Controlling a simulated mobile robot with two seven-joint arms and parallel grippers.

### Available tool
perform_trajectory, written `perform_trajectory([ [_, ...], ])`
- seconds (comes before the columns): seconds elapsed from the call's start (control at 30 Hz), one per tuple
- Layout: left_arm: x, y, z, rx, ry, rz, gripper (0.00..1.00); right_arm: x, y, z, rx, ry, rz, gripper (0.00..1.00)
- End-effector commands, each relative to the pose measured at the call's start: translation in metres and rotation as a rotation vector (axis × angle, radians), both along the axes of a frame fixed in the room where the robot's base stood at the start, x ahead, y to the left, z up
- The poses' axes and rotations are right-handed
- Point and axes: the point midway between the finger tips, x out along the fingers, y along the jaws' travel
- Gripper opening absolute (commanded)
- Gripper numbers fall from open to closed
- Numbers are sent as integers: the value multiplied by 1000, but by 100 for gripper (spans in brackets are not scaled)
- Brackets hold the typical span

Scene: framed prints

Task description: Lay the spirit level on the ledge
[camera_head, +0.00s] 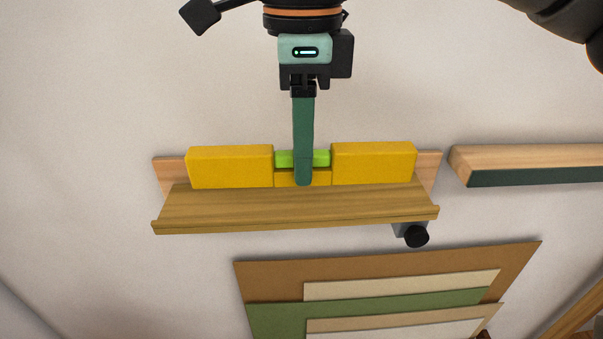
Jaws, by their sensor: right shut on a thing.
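The spirit level is a long yellow bar (230,167) with a bright green vial section (322,158) in its middle. It lies along the back of the wooden ledge (300,207), close to the wall, roughly parallel to the ledge. It seems to be at or just above the ledge surface; I cannot tell whether it touches. My right gripper (303,175) comes down from the top and is shut on the middle of the level. One green finger covers part of the vial; the other finger is hidden behind. My left gripper is out of the picture.
A black knob (415,236) sits under the ledge's right end. Another wooden shelf or frame edge (530,160) is at the right. Stacked brown, green and cream boards (390,260) lie below the ledge. The wall (80,100) at left is bare.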

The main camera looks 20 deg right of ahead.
Motion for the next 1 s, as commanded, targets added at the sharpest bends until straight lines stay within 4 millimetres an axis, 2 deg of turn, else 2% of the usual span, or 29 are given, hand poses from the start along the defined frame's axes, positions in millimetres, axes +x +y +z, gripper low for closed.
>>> perform_trajectory([
  [0.2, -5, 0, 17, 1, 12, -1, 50, 30, -15, -13, 4, 8, -3, 0],
  [0.53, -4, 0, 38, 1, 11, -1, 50, 51, -26, -23, 5, 5, -3, 0],
  [0.63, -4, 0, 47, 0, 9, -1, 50, 72, -37, -35, 2, 6, -6, 0],
  [0.8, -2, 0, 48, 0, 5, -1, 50, 93, -48, -67, -1, 1, -5, 0],
  [1.0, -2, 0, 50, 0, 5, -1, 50, 106, -54, -83, 1, 0, -1, 0],
])
